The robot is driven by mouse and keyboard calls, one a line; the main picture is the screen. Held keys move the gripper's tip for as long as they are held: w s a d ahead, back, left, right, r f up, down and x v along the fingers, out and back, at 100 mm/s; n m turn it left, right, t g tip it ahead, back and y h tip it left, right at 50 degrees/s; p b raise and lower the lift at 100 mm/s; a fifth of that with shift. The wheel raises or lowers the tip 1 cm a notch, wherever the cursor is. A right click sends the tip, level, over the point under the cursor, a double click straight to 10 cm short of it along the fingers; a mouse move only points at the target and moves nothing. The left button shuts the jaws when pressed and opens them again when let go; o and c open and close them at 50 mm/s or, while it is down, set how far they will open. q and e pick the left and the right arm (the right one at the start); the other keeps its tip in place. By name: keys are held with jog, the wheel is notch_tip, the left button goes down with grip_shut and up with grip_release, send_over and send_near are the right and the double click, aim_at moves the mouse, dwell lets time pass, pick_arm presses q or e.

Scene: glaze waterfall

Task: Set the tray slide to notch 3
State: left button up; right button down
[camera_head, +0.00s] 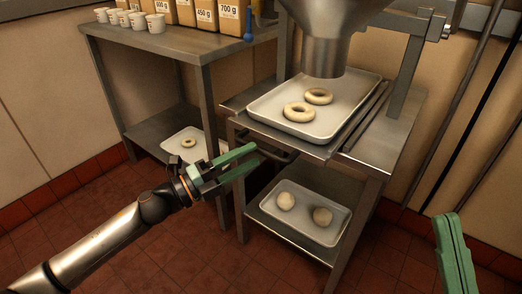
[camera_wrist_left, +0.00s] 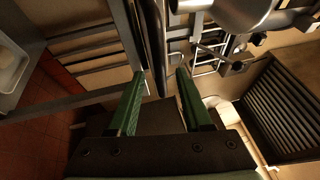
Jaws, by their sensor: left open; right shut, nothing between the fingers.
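The tray slide (camera_head: 352,133) sits on top of a steel stand, and a pale tray (camera_head: 262,110) with two dough rings (camera_head: 300,112) lies on it below a metal hopper (camera_head: 323,45). A dark handle bar (camera_head: 283,156) runs along the slide's front edge. I cannot make out notch marks. My left gripper (camera_head: 257,154) has green fingers and is open, its tips close to the handle bar; I cannot tell if they touch. It also shows in the left wrist view (camera_wrist_left: 163,76), open, with a dark bar beyond the tips. My right gripper (camera_head: 450,216) is shut and empty at lower right.
A lower shelf holds a tray (camera_head: 278,220) with two dough balls. A side table (camera_head: 200,47) at left carries cups (camera_head: 138,20) and weight-labelled boxes (camera_head: 205,15); another tray (camera_head: 170,149) with one ring sits on its shelf. The tiled floor (camera_head: 190,255) in front is clear.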

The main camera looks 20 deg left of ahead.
aim_at(258, 152)
pick_arm(q)
jog(key=shift+x, duration=2)
jog(key=shift+c, duration=0.2)
grip_shut()
